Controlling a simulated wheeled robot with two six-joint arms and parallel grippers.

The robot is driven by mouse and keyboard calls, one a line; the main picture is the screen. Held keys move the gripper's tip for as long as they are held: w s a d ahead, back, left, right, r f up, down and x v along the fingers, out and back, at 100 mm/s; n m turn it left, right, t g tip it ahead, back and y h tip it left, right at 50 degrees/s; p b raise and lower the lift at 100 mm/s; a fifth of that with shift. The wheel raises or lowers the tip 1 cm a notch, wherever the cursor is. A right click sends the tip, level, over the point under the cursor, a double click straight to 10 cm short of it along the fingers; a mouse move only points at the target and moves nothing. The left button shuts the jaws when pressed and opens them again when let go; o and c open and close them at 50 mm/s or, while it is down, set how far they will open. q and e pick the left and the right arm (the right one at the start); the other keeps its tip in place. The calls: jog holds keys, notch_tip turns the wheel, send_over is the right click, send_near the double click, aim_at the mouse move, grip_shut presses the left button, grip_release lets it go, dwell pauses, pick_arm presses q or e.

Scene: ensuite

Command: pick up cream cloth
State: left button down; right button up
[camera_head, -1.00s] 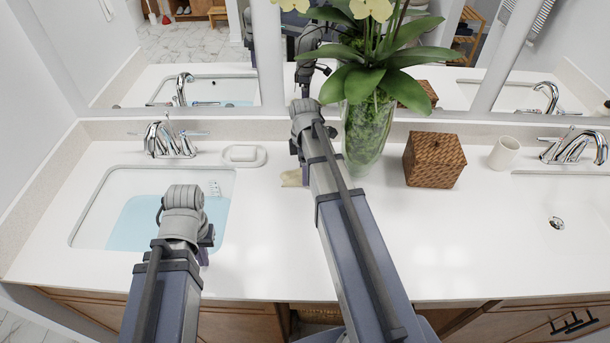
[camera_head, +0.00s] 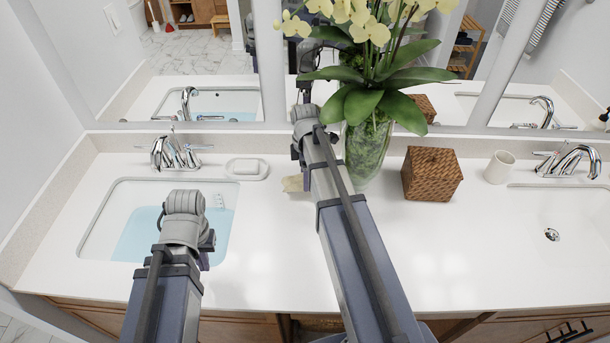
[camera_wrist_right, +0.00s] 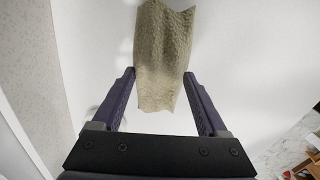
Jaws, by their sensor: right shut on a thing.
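The cream cloth (camera_wrist_right: 163,50) hangs between the two fingers of my right gripper (camera_wrist_right: 159,74) in the right wrist view, with both fingertips against its sides. In the head view a small part of the cloth (camera_head: 294,184) shows left of my right arm, near the vase; the arm hides the rest and the right fingers. Whether the cloth touches the counter is unclear. My left gripper (camera_head: 207,250) is by the right front edge of the left sink, mostly hidden by its own wrist, so its jaws do not show clearly.
A glass vase (camera_head: 368,155) with orchids stands close to the right of my right arm. A woven box (camera_head: 432,174) and a white cup (camera_head: 499,167) are further right. A soap dish (camera_head: 247,169) sits behind the left sink (camera_head: 100,215). The front counter is clear.

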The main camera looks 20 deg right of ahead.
notch_tip(320, 180, up, 14)
jog(key=p, duration=1.3)
jog(key=o, duration=0.8)
jog(key=c, duration=0.6)
notch_tip(320, 180, down, 10)
jog(key=b, duration=1)
jog(key=shift+f, duration=0.2)
jog(key=shift+c, duration=0.2)
jog(key=shift+r, duration=0.15)
